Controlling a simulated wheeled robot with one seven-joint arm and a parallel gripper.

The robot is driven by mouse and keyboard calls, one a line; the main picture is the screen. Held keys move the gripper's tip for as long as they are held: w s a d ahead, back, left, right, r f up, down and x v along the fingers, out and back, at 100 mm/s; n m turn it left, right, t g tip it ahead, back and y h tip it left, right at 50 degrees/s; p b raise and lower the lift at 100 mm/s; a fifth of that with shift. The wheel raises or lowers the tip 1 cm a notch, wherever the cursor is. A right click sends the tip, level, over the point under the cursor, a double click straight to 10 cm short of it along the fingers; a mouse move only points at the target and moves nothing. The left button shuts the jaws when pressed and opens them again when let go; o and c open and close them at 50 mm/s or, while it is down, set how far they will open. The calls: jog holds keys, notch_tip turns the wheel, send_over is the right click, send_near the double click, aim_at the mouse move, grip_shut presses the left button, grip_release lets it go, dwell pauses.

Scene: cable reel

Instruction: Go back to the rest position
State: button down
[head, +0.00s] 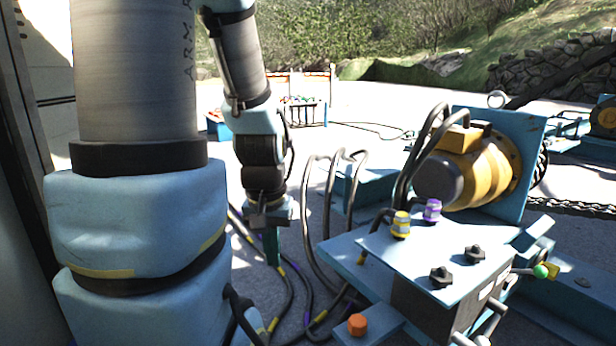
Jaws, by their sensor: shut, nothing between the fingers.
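My gripper (272,250) hangs pointing down at the lower end of my arm, left of the blue machine. Its narrow greenish fingers are shut with nothing between them. It is above the ground near black cables (290,292) with yellow and purple bands. My large upper arm links fill the left of the head view and hide what lies behind them.
A blue box (345,253) with yellow and purple connectors (432,210) and black knobs stands right of my gripper. Looped cables (325,215) rise between them. A yellow motor (470,167) sits behind. An orange cap (357,324) is in front. Open paving lies beyond.

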notch_tip(320, 180, up, 30)
jog(key=p, duration=2.8)
jog(key=shift+p, duration=0.35)
jog(key=shift+d+f, duration=0.1)
jog(key=shift+f, duration=0.05)
